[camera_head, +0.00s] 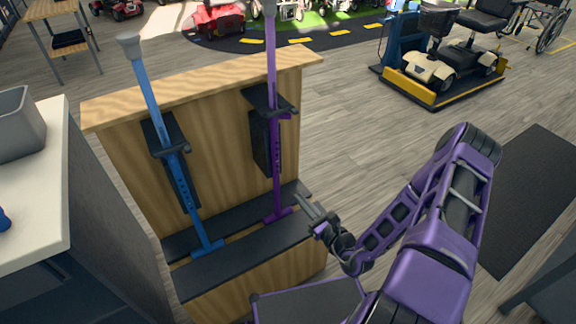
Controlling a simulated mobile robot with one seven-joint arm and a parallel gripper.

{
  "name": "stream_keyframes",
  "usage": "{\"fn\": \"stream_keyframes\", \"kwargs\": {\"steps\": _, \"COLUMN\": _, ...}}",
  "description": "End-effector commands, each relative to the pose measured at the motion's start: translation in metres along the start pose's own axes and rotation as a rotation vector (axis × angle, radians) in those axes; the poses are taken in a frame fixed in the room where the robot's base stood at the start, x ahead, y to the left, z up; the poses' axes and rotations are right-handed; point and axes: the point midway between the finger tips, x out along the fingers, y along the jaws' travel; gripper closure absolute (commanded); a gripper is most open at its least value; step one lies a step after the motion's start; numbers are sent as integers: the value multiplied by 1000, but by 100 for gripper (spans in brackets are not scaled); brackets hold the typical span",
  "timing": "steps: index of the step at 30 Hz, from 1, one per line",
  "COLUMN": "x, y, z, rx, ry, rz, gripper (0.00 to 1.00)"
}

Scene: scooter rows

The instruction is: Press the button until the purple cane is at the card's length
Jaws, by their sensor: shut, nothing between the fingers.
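The purple cane (272,70) stands upright in the right half of a wooden stand (215,82), held by a black bracket (268,101). Its lower tube has a row of holes, its foot rests on the stand's dark ledge, and its top runs out of the picture. A blue cane (147,88) leans slightly in the left bracket, with its grey top in view. My gripper (304,204) is shut and empty, just right of the purple cane's lower end, apart from it. I cannot make out the button or a length card.
A white counter (44,185) with a grey bin (18,125) stands close at the left. A scooter (450,62) sits on a yellow-edged platform at the upper right. A dark mat (535,190) lies at the right. The wooden floor behind the stand is open.

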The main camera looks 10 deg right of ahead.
Motion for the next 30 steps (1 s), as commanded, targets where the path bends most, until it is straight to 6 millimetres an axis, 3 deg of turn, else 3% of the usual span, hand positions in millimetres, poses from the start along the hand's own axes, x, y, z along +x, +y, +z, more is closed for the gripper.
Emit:
{"fn": "stream_keyframes", "kwargs": {"steps": 5, "x": 0, "y": -12, "z": 2, "rx": 44, "ry": -15, "rz": -85, "gripper": 100}}
{"fn": "stream_keyframes", "kwargs": {"steps": 17, "x": 4, "y": -12, "z": 1, "rx": 44, "ry": -15, "rz": -85, "gripper": 100}}
{"fn": "stream_keyframes", "kwargs": {"steps": 23, "x": 30, "y": -14, "z": 2, "rx": 44, "ry": -17, "rz": -83, "gripper": 100}}
{"fn": "stream_keyframes", "kwargs": {"steps": 30, "x": 82, "y": -18, "z": 2, "rx": 43, "ry": -17, "rz": -83, "gripper": 100}}
